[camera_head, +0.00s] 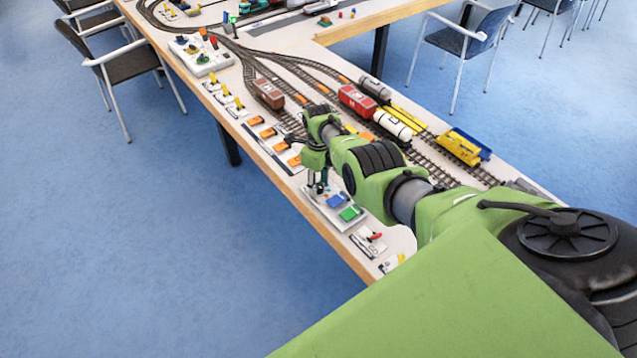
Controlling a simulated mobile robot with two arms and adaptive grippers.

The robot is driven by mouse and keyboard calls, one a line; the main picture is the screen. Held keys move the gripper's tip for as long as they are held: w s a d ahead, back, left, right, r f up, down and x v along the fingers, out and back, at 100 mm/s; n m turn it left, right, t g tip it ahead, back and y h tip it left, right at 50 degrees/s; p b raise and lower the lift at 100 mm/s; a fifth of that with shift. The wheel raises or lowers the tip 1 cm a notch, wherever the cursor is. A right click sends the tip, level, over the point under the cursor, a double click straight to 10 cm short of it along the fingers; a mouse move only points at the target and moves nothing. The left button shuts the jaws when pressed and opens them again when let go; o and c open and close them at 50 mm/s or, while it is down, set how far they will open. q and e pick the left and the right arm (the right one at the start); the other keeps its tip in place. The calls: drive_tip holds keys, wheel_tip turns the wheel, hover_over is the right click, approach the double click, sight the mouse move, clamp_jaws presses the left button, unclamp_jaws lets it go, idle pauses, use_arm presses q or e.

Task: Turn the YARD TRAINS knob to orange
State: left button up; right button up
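My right arm reaches over the table from the lower right. Its gripper (318,189) points down over the left end of a white control panel (357,222) at the table's front edge. The panel carries a blue piece (338,200) and a green piece (351,213). Any knob under the gripper is hidden by the fingers, and no YARD TRAINS label is readable at this size. I cannot tell whether the fingers are open or shut, or touching anything. My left gripper is out of view.
Orange switches (267,133) and yellow levers (226,90) lie to the left. Tracks behind hold a brown wagon (268,94), a red wagon (357,101) and a white tank wagon (392,125).

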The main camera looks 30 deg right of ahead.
sight(319, 186)
drive_tip(key=shift+r, duration=0.55)
wheel_tip(319, 186, up, 11)
drive_tip(key=shift+f, duration=0.1)
idle(0.6)
